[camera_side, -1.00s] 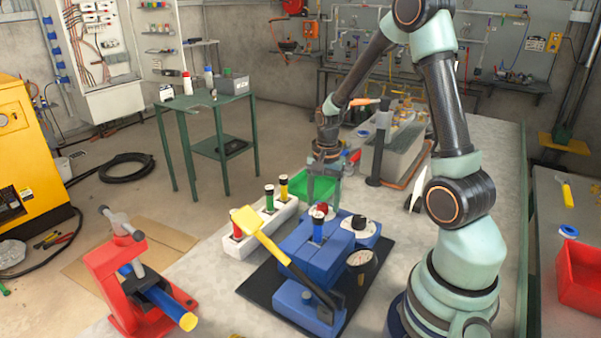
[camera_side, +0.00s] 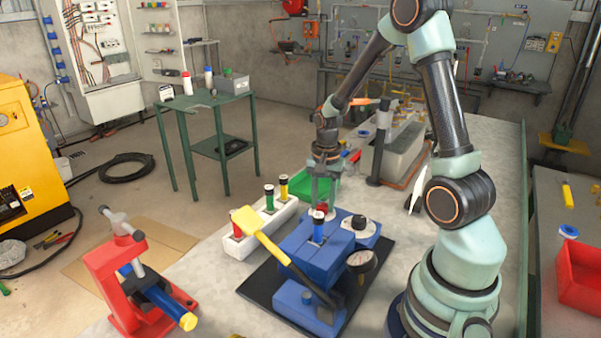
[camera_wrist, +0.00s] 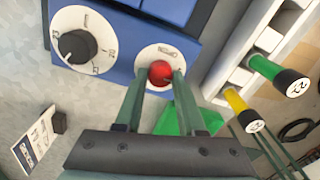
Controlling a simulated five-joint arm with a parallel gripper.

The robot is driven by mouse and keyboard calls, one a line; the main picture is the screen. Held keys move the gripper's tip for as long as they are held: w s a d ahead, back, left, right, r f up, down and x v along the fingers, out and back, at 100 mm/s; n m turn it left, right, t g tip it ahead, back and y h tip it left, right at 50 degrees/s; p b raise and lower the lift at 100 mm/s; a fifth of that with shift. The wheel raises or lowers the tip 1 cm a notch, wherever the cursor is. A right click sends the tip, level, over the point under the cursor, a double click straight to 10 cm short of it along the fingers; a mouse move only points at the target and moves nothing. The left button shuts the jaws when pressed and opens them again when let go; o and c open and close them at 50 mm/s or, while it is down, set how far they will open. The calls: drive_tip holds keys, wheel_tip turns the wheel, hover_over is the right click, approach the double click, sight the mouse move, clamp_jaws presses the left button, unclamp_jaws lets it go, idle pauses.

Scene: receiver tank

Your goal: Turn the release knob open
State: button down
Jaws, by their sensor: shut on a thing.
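The release knob is a small red knob (camera_wrist: 160,73) on a round white plate on the blue unit (camera_side: 312,255). In the wrist view my gripper (camera_wrist: 162,77) has one finger on each side of the red knob and is shut on it. In the side view my gripper (camera_side: 322,203) points down at the back of the blue unit, and its fingers hide most of the knob. A black knob (camera_wrist: 77,46) on a white dial with marks sits beside it; it also shows in the side view (camera_side: 359,222).
A yellow-handled lever (camera_side: 262,238) crosses the front of the blue unit, with a gauge (camera_side: 361,261) at its right. A white rack (camera_side: 250,236) with coloured cylinders stands to the left. A green bin (camera_side: 325,186) and a dark post (camera_side: 378,150) are behind.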

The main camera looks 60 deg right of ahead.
drive_tip(key=n, duration=0.4)
drive_tip(key=shift+d, duration=0.1)
drive_tip(key=n, duration=0.4)
drive_tip(key=shift+n, duration=0.3)
drive_tip(key=n, duration=0.4)
drive_tip(key=shift+n, duration=2.1)
drive_tip(key=c, duration=0.5)
unclamp_jaws()
drive_tip(key=shift+w, duration=0.1)
